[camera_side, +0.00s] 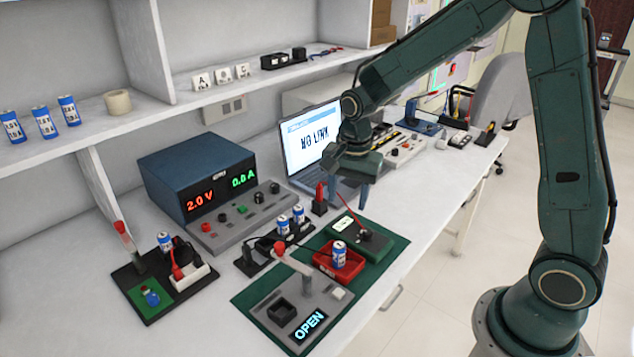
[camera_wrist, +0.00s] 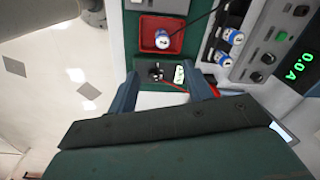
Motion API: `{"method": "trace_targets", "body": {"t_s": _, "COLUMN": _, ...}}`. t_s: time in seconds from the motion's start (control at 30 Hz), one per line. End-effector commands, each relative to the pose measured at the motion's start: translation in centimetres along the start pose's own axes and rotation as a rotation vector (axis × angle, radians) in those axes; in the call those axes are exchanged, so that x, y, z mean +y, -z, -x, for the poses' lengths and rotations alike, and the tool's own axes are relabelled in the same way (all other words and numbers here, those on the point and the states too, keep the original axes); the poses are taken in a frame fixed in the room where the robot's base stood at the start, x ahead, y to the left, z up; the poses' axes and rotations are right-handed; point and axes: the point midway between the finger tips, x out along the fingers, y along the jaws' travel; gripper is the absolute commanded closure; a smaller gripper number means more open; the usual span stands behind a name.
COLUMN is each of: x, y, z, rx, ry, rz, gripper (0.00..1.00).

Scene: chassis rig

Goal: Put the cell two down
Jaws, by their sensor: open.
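My gripper (camera_side: 347,192) is open and empty, above the bench behind the red tray. Its two fingers also show in the wrist view (camera_wrist: 163,88), with nothing between them. A blue and white cell (camera_side: 339,254) stands in the red tray (camera_side: 321,263). It also shows in the wrist view (camera_wrist: 163,40). Two more cells, one (camera_side: 283,225) beside another (camera_side: 298,214), stand in a black holder (camera_side: 250,263) behind the tray. Another cell (camera_side: 165,242) stands on the black board at left. I cannot read which cell is number two.
A grey fixture (camera_side: 322,302) with a red-tipped lever and an "OPEN" display stands in front of the tray. A power supply (camera_side: 195,170) and laptop (camera_side: 310,140) stand behind. Several cells (camera_side: 45,122) stand on the shelf.

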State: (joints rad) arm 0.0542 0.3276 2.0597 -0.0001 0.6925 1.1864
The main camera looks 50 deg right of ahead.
Motion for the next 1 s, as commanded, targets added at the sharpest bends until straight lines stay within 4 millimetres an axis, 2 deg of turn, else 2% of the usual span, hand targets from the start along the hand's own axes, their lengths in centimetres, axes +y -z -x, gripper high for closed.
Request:
{"method": "trace_targets", "body": {"t_s": 0.03, "x": 0.4, "y": -0.3, "z": 1.3, "rx": 0.007, "ry": 0.018, "rz": 0.041, "gripper": 0.5}}
{"method": "trace_targets", "body": {"t_s": 0.2, "x": 2.2, "y": -1.3, "z": 5.2, "rx": 0.035, "ry": 0.069, "rz": 0.204, "gripper": 0.5}}
{"method": "trace_targets", "body": {"t_s": 0.5, "x": 6.3, "y": -3.3, "z": 10.8, "rx": 0.102, "ry": 0.149, "rz": 0.494, "gripper": 0.5}}
{"method": "trace_targets", "body": {"t_s": 0.7, "x": 9.4, "y": -4.8, "z": 13.5, "rx": 0.16, "ry": 0.193, "rz": 0.686, "gripper": 0.5}}
{"method": "trace_targets", "body": {"t_s": 1.0, "x": 14.4, "y": -6.9, "z": 16.0, "rx": 0.264, "ry": 0.245, "rz": 0.97, "gripper": 0.5}}
